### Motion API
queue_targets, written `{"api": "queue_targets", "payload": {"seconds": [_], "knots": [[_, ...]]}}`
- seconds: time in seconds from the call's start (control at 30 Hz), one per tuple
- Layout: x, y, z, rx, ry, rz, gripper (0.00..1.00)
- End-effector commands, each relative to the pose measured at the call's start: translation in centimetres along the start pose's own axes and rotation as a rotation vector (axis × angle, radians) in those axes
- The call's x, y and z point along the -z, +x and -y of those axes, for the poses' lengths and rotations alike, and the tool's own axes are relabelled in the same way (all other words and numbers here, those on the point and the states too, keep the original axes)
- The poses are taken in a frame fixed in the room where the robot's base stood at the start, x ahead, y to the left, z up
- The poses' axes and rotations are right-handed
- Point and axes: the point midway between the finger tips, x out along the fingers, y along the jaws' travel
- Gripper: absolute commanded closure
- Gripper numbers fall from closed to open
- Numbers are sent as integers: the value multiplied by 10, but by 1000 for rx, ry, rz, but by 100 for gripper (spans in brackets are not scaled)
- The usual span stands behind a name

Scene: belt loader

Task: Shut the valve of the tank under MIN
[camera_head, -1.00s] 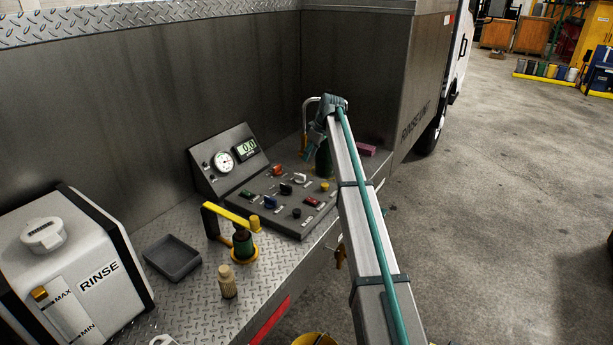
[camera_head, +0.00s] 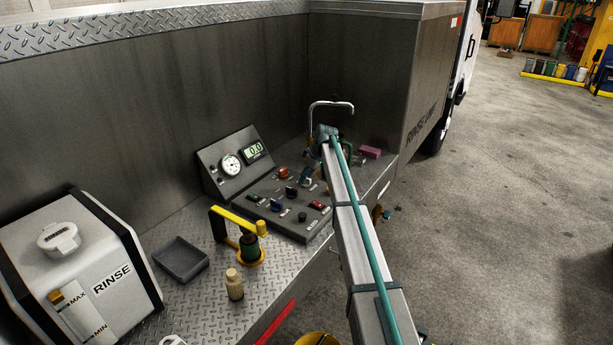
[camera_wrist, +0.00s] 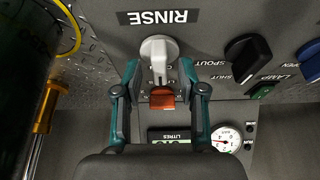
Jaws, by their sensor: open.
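The white RINSE tank (camera_head: 122,262) stands at the left in the head view. Its gauge (camera_head: 78,318) is marked MAX and MIN; I cannot read its level. The sloped control panel (camera_head: 288,228) carries several knobs. In the wrist view, upside down, a pale grey lever knob (camera_wrist: 158,52) sits beside the RINSE label (camera_wrist: 158,17). My gripper (camera_wrist: 160,68) is open, one finger on each side of this knob's lever, with gaps visible. An orange-red knob (camera_wrist: 162,98) lies just beyond. In the head view my gripper (camera_head: 307,175) is low over the panel.
A black knob (camera_wrist: 247,58) and a blue knob (camera_wrist: 309,60) lie to the right in the wrist view. A dark green cylinder (camera_wrist: 22,50) stands close at the left. A bent metal spout (camera_head: 332,103) rises behind my arm. A grey tray (camera_head: 181,261) and yellow-handled pump (camera_head: 238,222) stand left of the panel.

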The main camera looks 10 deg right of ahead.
Motion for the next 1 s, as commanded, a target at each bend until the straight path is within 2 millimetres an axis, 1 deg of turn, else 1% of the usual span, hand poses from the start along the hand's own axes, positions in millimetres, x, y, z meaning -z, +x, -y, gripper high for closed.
{"api": "queue_targets", "payload": {"seconds": [0.1,0.13,0.37,0.73,1.0], "knots": [[0,0,0,0,0,0,59],[0,0,0,0,0,0,61],[0,0,0,0,0,0,99],[0,1,0,-8,18,0,100],[-1,3,2,-54,129,0,100]]}}
